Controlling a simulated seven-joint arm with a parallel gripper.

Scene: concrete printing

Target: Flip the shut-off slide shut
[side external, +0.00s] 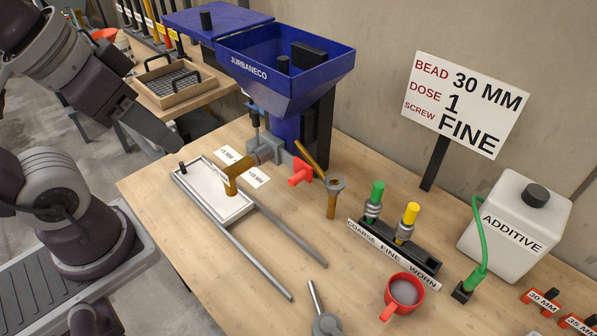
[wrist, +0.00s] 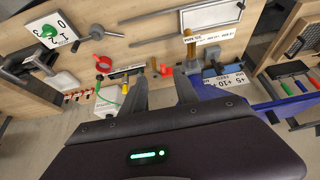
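The blue hopper machine (side external: 285,62) stands at the back of the bench, with a grey outlet block (side external: 265,150) at its base. A flat brass-coloured piece with an upright tab (side external: 237,168) shows in front of the outlet; a red fitting (side external: 299,173) is on its right. I cannot tell for certain which part is the shut-off slide, or its position. The brass piece also shows in the wrist view (wrist: 190,45). My gripper (side external: 172,142) is in the air left of the machine, apart from it. In the wrist view its fingers (wrist: 160,88) are apart with nothing between them.
A white tray (side external: 207,203) with two grey rails lies before the outlet. A brass funnel-topped piece (side external: 332,200), a black holder (side external: 415,258) with green and yellow pieces, a red mug (side external: 404,291) and an additive jug (side external: 515,222) stand to the right.

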